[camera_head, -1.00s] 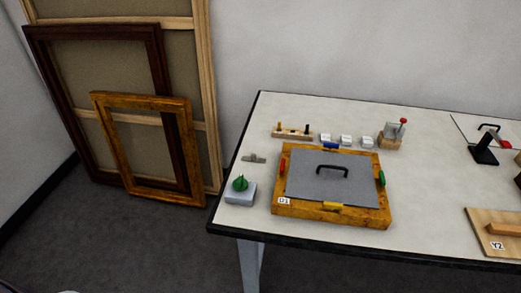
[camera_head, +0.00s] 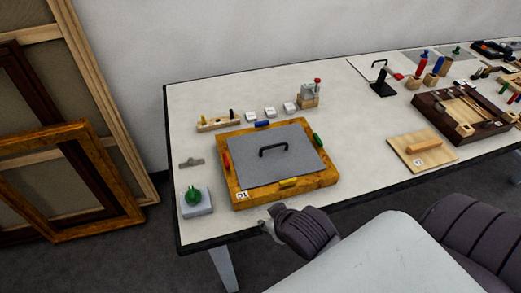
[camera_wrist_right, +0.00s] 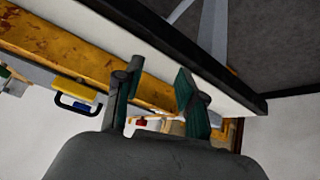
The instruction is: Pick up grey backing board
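The grey backing board (camera_head: 250,166) lies flat in the gilt frame (camera_head: 318,181) labelled D1 on the table, with a black handle (camera_head: 273,149) on top. Coloured tabs sit around the frame: red, blue, green and yellow (camera_head: 288,183). My right gripper (camera_head: 266,227) is low at the table's front edge, in front of the frame and apart from the board. In the right wrist view its two fingers (camera_wrist_right: 157,96) are spread with nothing held between them; gilt wood (camera_wrist_right: 60,48) shows beyond. My left gripper is not in view.
A green-knobbed block (camera_head: 196,202) stands left of the frame. White blocks (camera_head: 270,112) and a pegged wooden rack (camera_head: 218,124) are behind it. A wooden Y2 board (camera_head: 425,155) and dark tray (camera_head: 440,112) lie right. Bare table (camera_head: 365,125) separates them from the frame.

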